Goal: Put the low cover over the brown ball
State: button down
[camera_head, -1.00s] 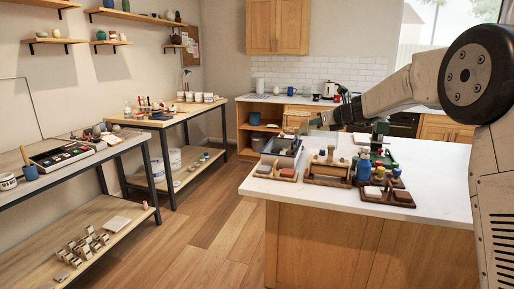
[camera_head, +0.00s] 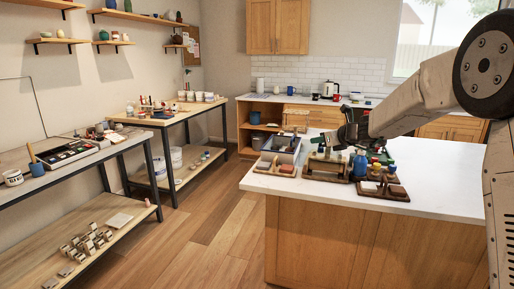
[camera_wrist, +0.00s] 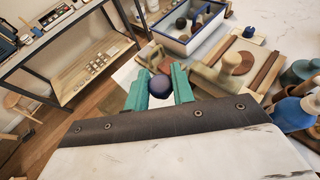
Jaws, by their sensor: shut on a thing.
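My gripper (camera_wrist: 159,88) has its green fingers closed on the sides of a dark, round knob (camera_wrist: 160,86). A pale surface shows around and behind the knob, but I cannot tell whether it is the low cover's body or something beneath. In the head view my gripper (camera_head: 347,134) is small and dark, above the far part of the white island counter. A blue-edged tray (camera_wrist: 168,43) lies ahead of my gripper in the wrist view, with a small dark round thing (camera_wrist: 181,23) in it. I cannot tell whether that is the brown ball.
A wooden board with a round knob (camera_wrist: 232,62) lies right of my fingers. Blue bottles (camera_wrist: 292,92) stand farther right. In the head view a blue bottle (camera_head: 361,163) and small wooden trays (camera_head: 383,189) crowd the counter's left half. The counter's right front (camera_head: 445,185) is clear.

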aim_at(329, 165)
jog(key=shift+h, duration=0.3)
jog(key=s+f, duration=0.2)
jog(key=s+d+f, duration=0.1)
jog(key=s+f, duration=0.1)
jog(key=s, duration=0.1)
jog(key=s+f, duration=0.2)
jog(key=shift+s+d+f, duration=0.15)
jog(key=shift+s, duration=0.1)
jog(key=c, duration=2.2)
grip_release()
jog(key=s+d+f+m, duration=0.1)
jog(key=s+d+f, duration=0.1)
jog(key=s+f, duration=0.1)
jog(key=s+d+f+m+h, duration=0.1)
jog(key=s+d+f, duration=0.1)
jog(key=s+f, duration=0.1)
jog(key=s+d+f+t+h, duration=0.1)
jog(key=s+d+f, duration=0.1)
jog(key=s+f, duration=0.1)
jog(key=shift+f+m, duration=0.1)
jog(key=shift+m, duration=0.3)
jog(key=c, duration=2.2)
grip_release()
jog(key=a, duration=0.2)
jog(key=a+f, duration=0.1)
jog(key=shift+s+a+h, duration=0.25)
jog(key=shift+s+h, duration=0.05)
